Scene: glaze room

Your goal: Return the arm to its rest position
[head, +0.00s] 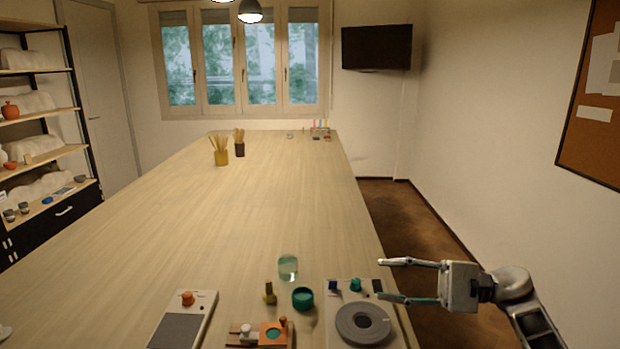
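My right gripper (408,281) comes in from the lower right. Its two fingers are spread apart with nothing between them. It hangs at the table's right edge, beside a grey-white device with a dark round disc (363,324). The lower finger looks close to the device's right side in the picture; I cannot tell whether they touch. My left gripper and arm are not in view.
The long wooden table (200,215) holds a glass jar (288,267), a teal pot (302,298), a small olive bottle (269,293) and a scale-like device (183,325) near its front. Brush cups stand far back. Open floor (420,225) lies right of the table.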

